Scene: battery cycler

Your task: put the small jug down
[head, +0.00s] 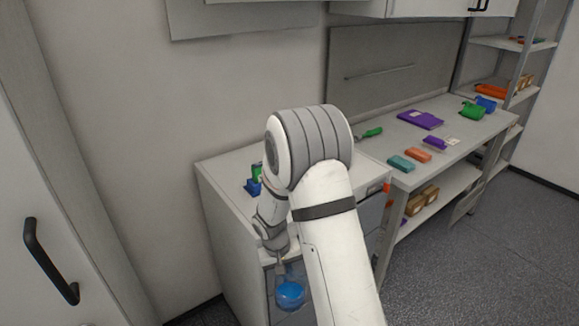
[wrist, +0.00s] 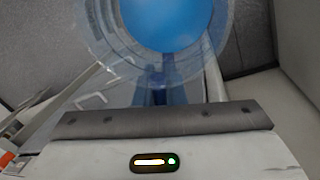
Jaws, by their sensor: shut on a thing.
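The small jug (head: 290,295) is clear with a blue inside. It hangs from my gripper (head: 280,268) in front of the white cabinet, below the level of its top. In the wrist view the jug (wrist: 168,22) fills the top middle, with its round clear rim and blue inside showing. My gripper (wrist: 155,92) is shut on the jug at its near side, where a dark blue part shows. My own arm hides part of the jug's right side in the head view, and the fingertips are hard to make out.
The white cabinet (head: 222,210) carries a small blue and green item (head: 254,182) at its left. A workbench (head: 455,150) to the right holds a teal box (head: 401,163), an orange box (head: 418,154) and a purple folder (head: 420,119). Grey floor (head: 490,245) is open at the right.

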